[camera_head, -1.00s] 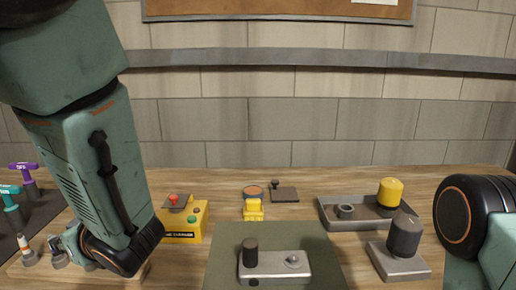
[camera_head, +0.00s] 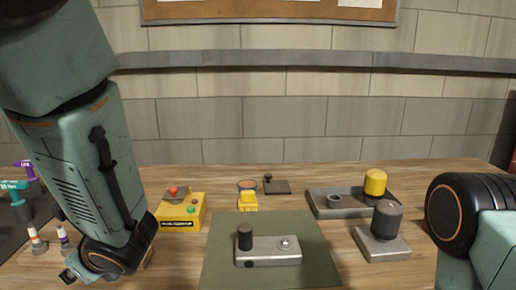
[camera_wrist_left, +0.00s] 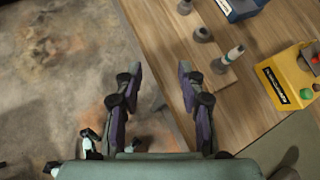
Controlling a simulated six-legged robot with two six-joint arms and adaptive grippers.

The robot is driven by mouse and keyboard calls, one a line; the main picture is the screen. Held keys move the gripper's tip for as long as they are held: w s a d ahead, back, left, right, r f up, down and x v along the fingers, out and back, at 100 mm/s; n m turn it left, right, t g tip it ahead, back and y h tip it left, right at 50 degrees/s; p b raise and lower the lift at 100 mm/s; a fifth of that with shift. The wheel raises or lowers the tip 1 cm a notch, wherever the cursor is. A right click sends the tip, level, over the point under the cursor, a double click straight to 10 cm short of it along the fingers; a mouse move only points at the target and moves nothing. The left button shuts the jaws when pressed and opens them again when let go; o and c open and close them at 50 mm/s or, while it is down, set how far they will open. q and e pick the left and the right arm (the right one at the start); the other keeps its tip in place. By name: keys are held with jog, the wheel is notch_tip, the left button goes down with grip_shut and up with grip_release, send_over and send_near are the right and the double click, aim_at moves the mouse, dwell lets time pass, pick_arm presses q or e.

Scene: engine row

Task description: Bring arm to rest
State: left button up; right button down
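My left arm comes in from the left in the head view, bent downward. Its gripper (camera_head: 72,274) hangs low at the bottom left, partly hidden behind my own arm. In the left wrist view the two fingers of the left gripper (camera_wrist_left: 159,72) are spread apart with nothing between them, over the table's front edge and the floor. My right arm shows only as links at the right edge of the head view; its gripper is out of view.
Small bottles (camera_head: 37,241) stand beside the left gripper. A yellow button box (camera_head: 183,212) is right of it. A green mat (camera_head: 218,262) bears a grey metal block (camera_head: 270,252). A grey tray (camera_head: 320,205) stands at right. The floor (camera_wrist_left: 60,90) before the table is clear.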

pick_arm(q)
jog(key=s+d+f+n+g+h+b, duration=0.15)
jog(key=s+d+f+n+h, duration=0.3)
jog(key=d+f+n, duration=0.5)
jog(key=s+d+f+n+g+h+b, duration=0.1)
jog(key=s+d+f+n+h+b, duration=0.15)
jog(key=d+f+n+h, duration=0.65)
jog(key=s+a+f+n+g+y+b, duration=0.1)
jog(key=s+a+f+y, duration=0.1)
jog(key=s+f, duration=0.6)
jog(key=s+a+f+n+g+y+b, duration=0.1)
jog(key=s+a+f+n+y+b, duration=0.1)
jog(key=s+a+f, duration=0.3)
jog(key=s+f, duration=0.3)
jog(key=f, duration=0.2)
jog(key=shift+s+f, duration=0.25)
jog(key=shift+s, duration=0.1)
